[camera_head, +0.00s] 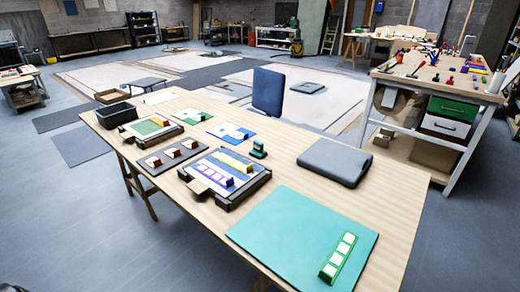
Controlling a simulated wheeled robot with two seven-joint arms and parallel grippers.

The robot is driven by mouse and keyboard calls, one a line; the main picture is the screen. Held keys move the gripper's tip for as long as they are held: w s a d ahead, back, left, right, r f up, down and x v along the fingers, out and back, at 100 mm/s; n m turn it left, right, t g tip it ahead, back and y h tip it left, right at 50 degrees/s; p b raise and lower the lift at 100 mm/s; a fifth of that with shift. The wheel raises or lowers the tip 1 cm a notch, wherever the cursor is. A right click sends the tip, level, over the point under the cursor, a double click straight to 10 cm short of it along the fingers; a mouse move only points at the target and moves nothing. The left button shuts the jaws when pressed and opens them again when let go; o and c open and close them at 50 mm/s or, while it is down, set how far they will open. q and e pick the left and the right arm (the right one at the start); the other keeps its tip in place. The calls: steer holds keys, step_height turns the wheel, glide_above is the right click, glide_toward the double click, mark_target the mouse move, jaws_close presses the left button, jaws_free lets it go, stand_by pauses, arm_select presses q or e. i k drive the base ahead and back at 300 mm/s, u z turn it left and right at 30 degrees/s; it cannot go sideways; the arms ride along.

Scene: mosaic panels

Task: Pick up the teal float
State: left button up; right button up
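A small dark teal block-like tool with a raised top, which looks like the teal float (258,149), stands on the wooden table (200,103) near its middle. Neither my left nor my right gripper shows in the head view.
A grey case (335,161) lies right of the float. A framed panel (226,176) with purple and yellow pieces is left. A teal mat (300,232) holds a green-edged strip (338,257). A blue chair back (268,91) rises behind the table.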

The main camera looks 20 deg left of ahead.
mark_target(258, 152)
steer(key=u, duration=2.35)
steer(key=i, duration=1.35)
steer(key=z, duration=3)
